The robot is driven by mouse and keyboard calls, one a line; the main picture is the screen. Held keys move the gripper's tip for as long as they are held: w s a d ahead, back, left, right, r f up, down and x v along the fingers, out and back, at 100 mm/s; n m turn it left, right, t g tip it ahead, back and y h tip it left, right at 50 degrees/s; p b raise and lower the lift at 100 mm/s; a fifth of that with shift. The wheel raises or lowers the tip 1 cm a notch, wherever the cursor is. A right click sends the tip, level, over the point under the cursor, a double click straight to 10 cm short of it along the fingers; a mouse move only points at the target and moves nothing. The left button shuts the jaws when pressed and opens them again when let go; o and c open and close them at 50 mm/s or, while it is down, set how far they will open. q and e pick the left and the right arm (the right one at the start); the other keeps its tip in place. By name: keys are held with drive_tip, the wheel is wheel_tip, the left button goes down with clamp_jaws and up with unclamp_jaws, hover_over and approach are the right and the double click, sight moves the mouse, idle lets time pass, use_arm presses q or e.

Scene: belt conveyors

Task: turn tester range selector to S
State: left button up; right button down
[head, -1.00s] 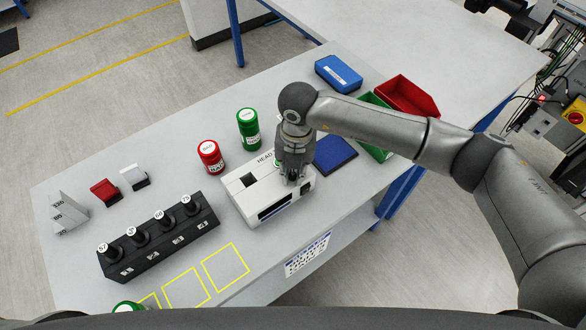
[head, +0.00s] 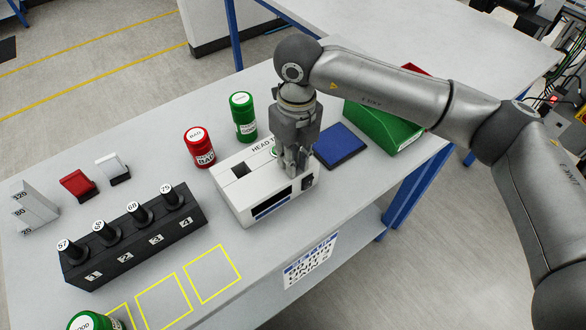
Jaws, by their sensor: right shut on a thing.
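The white tester (head: 236,204), marked "HEAD T…", stands on the grey table. It has a dark square opening on top and a dark display on its front. My right gripper (head: 294,170) points down over the right part of the tester's top, with its fingertips at the top surface. It is shut on the range selector, which the fingers hide, so its letters and setting cannot be read. A small green spot shows beside the fingers. My left gripper is not in view.
A black rack (head: 135,240) with several numbered pieces stands left of the tester. Red (head: 199,148) and green (head: 243,118) jars stand behind it. A blue mat (head: 340,146) and a green bin (head: 384,129) lie to the right.

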drive_tip(key=n+b, duration=0.2)
drive_tip(key=b, duration=0.1)
drive_tip(key=shift+w+f+n, duration=0.1)
drive_tip(key=shift+n, duration=0.3)
drive_tip(key=shift+n+b, duration=0.5)
drive_tip(key=shift+b, duration=0.05)
drive_tip(key=shift+r, duration=0.2)
drive_tip(key=c, duration=1.3)
unclamp_jaws()
drive_tip(key=shift+c, duration=0.2)
wheel_tip(320, 180, up, 12)
drive_tip(key=shift+w+d, duration=0.15)
drive_tip(key=shift+w, duration=0.05)
drive_tip(key=shift+f, duration=0.15)
